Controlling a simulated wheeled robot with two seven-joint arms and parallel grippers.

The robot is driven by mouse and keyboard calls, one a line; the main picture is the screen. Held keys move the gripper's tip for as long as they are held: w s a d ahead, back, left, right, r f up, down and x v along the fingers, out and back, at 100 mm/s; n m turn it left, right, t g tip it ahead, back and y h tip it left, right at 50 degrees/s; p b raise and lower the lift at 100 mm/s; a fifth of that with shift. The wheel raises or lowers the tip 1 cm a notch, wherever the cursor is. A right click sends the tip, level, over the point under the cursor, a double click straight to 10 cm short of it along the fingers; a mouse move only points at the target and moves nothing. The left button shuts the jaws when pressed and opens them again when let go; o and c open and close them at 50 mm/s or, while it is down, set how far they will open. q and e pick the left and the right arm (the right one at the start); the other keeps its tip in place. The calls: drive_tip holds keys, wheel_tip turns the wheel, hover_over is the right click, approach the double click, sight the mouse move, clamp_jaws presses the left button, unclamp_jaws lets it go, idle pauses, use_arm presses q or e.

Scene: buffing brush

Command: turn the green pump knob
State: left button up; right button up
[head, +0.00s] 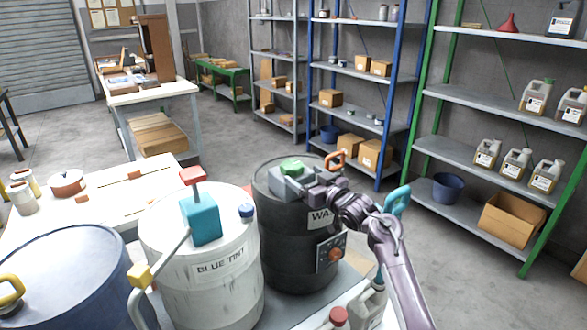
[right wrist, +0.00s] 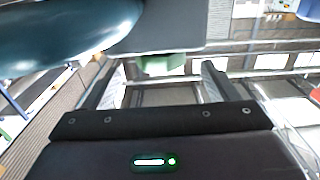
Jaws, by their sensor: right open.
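The green pump knob (head: 291,166) sits on top of the black drum (head: 290,235), whose label is partly hidden. My right gripper (head: 302,181) is at the drum top, close to the knob on its right side. In the right wrist view the gripper (right wrist: 163,76) is open, with its two fingers apart. The green knob (right wrist: 160,62) shows between and just beyond the fingertips, under a dark grey part. I cannot tell whether a finger touches it. My left gripper is not in view.
A white drum (head: 210,285) labelled BLUE TINT, with a teal pump (head: 201,219), stands left of the black drum. A blue drum (head: 65,280) is at the lower left. An orange handle (head: 336,158) and a teal handle (head: 397,200) rise near my right arm. Shelves (head: 480,100) stand behind.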

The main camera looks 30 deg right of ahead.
sight(299, 172)
drive_tip(key=w, duration=0.4)
drive_tip(key=shift+a, duration=0.3)
drive_tip(key=shift+w, duration=0.3)
drive_tip(key=shift+w+a, duration=0.1)
drive_tip(key=shift+w, duration=0.2)
drive_tip(key=shift+c, duration=0.2)
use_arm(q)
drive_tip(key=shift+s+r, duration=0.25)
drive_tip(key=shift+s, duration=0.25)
use_arm(e)
drive_tip(key=c, duration=0.9)
